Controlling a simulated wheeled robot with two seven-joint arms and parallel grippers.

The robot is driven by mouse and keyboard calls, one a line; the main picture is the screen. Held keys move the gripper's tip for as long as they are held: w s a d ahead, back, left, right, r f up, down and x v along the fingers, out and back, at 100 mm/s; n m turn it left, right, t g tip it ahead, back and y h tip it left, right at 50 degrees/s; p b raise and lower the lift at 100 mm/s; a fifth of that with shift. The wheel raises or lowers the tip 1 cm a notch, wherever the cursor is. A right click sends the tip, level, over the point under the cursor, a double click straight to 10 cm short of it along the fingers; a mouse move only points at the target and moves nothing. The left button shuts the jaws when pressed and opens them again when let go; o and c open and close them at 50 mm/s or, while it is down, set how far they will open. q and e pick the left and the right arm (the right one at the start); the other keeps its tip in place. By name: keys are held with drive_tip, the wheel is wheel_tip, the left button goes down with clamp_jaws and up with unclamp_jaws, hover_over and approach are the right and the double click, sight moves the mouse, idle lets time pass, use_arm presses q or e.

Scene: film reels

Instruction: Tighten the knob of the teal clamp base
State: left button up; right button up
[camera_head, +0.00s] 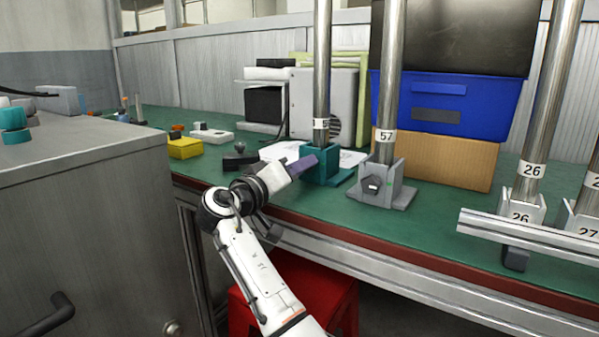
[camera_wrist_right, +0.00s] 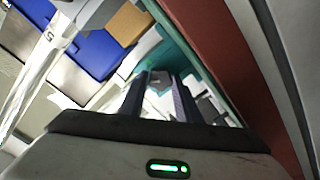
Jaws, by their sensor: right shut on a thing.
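The teal clamp base (camera_head: 327,167) stands on the green workbench near its front edge and holds an upright metal pole (camera_head: 321,70). My right gripper (camera_head: 308,162) reaches it from the front left, with its fingertips at the front of the base. In the right wrist view, the dark grey knob (camera_wrist_right: 159,81) sits between the two fingers of my right gripper (camera_wrist_right: 158,92), in front of the teal base (camera_wrist_right: 163,57). The gripper is shut on the knob. In the head view the fingers hide the knob. My left gripper is not in view.
A grey clamp base (camera_head: 383,187) with a pole labelled 57 stands just right. White clamp bases with poles labelled 26 and 27 stand farther right. A blue bin (camera_head: 470,105) on a cardboard box (camera_head: 455,163) is behind. A grey cabinet (camera_head: 85,200) is at left, a red stool (camera_head: 325,290) below.

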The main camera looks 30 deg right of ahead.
drive_tip(key=m, duration=0.5)
drive_tip(key=shift+m, duration=2.6)
drive_tip(key=o, duration=1.1)
drive_tip(key=shift+c, duration=0.2)
